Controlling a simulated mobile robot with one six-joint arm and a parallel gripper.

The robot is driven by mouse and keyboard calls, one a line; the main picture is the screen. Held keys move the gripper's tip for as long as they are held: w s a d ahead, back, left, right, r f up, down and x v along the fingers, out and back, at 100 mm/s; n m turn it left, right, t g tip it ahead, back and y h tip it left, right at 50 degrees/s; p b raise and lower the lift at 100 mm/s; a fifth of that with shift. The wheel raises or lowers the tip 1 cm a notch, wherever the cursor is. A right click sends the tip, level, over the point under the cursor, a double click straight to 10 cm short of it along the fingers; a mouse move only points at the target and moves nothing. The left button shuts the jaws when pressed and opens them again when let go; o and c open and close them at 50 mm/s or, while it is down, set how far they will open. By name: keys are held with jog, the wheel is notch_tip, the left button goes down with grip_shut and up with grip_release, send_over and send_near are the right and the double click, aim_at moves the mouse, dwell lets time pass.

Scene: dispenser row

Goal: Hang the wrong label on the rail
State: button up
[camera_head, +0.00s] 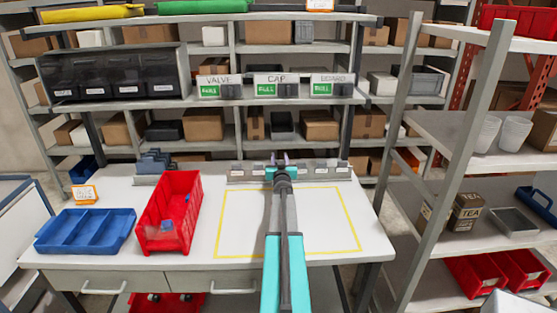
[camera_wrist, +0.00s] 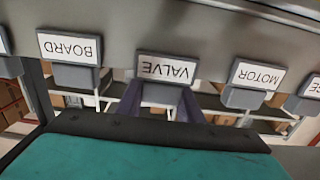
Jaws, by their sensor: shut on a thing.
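My gripper (camera_head: 280,160) is at the grey rail (camera_head: 240,174) along the back of the white table. In the wrist view its fingers (camera_wrist: 170,103) are shut on the grey block of the VALVE label (camera_wrist: 167,68), which appears upside down. The label stands in a row at the rail, between the BOARD label (camera_wrist: 70,47) and the MOTOR label (camera_wrist: 257,75). A partly cut-off label (camera_wrist: 313,86) shows at the right edge. On the shelf above, the name plates VALVE (camera_head: 219,79), CAP (camera_head: 276,78) and BOARD (camera_head: 333,78) have green tags under them.
A yellow outline (camera_head: 219,222) marks clear table under my arm. A red bin (camera_head: 151,228) with a small blue item and a blue tray (camera_head: 84,232) stand on the left. Dark bins (camera_head: 110,75) sit on the shelf. A grey rack post (camera_head: 432,180) rises close on the right.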

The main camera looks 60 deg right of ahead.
jog(key=shift+f, duration=0.2)
dwell(0.3)
jog(key=o, duration=1.2)
jog(key=shift+c, duration=0.2)
jog(key=shift+s+a, duration=0.1)
jog(key=b+v, duration=0.3)
jog(key=v, duration=1)
jog(key=shift+s+a+b, duration=0.2)
jog(key=shift+b, duration=0.15)
jog(key=shift+w+r, duration=0.1)
